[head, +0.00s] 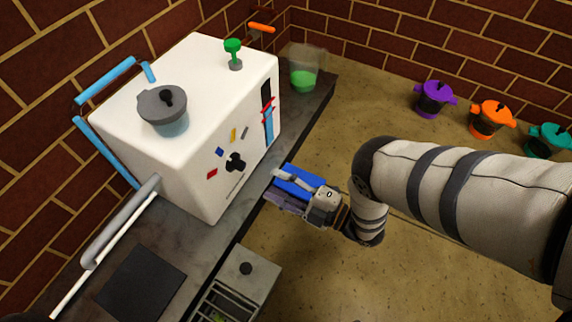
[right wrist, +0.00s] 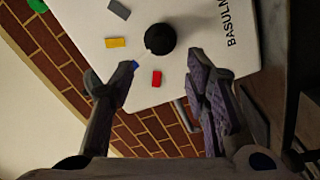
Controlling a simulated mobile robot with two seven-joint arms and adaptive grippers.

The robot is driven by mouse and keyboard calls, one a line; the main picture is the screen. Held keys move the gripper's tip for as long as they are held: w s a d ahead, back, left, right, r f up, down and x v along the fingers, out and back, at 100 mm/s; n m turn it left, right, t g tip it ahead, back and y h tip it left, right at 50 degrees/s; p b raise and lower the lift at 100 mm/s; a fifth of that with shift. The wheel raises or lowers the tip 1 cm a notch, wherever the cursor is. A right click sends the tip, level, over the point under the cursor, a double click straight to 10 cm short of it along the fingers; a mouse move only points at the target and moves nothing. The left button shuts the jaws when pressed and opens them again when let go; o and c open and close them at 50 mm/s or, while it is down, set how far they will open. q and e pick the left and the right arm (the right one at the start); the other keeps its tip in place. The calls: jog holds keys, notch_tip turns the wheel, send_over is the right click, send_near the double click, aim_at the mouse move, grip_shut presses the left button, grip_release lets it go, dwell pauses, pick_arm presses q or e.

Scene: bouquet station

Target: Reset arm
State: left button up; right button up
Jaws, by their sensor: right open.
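My right gripper (head: 275,184) is in front of the white machine (head: 188,95), at its right side in the head view. Its two fingers are apart, with nothing between them. In the right wrist view the open gripper (right wrist: 164,64) faces the machine's front panel (right wrist: 195,28). A round black knob (right wrist: 160,39) and small red, yellow and grey pieces on that panel show beyond the fingertips. A blue piece is partly hidden by the left-hand finger. My left gripper is not in view.
The machine stands on a dark counter (head: 318,103). A clear container with green contents (head: 303,76) stands behind it. Purple (head: 433,98), orange (head: 490,118) and teal (head: 548,141) pots stand at the right. A grate (head: 218,302) is at the bottom. Brick walls enclose the back.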

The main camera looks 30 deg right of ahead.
jog(key=shift+v, duration=1.45)
